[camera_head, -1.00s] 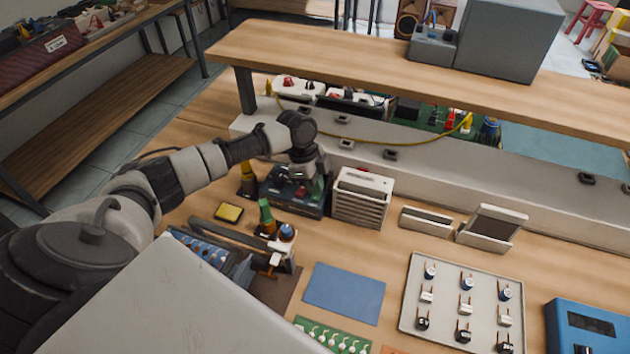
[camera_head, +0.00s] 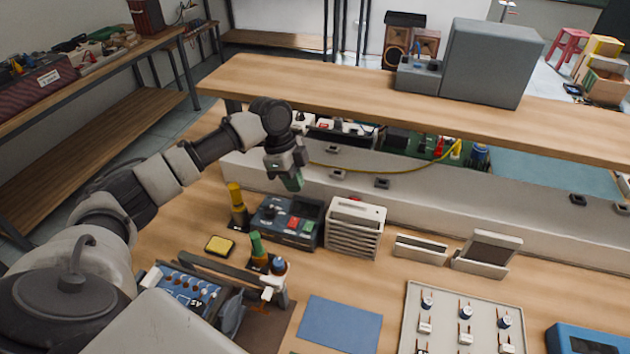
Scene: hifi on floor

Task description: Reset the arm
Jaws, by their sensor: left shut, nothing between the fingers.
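My left arm comes in from the left, and its gripper (camera_head: 291,180) points down above a dark box with red and green buttons (camera_head: 288,223). The gripper is shut and clear of the box, with a visible gap below it. A green patch shows at its tips. My right gripper is not in view.
A white slotted rack (camera_head: 355,228) stands right of the button box. A yellow-topped bottle (camera_head: 237,207), a yellow sponge (camera_head: 219,245) and a circuit board in a holder (camera_head: 190,290) lie nearby. A raised wooden shelf (camera_head: 330,95) runs behind the gripper. A blue mat (camera_head: 340,324) is bare.

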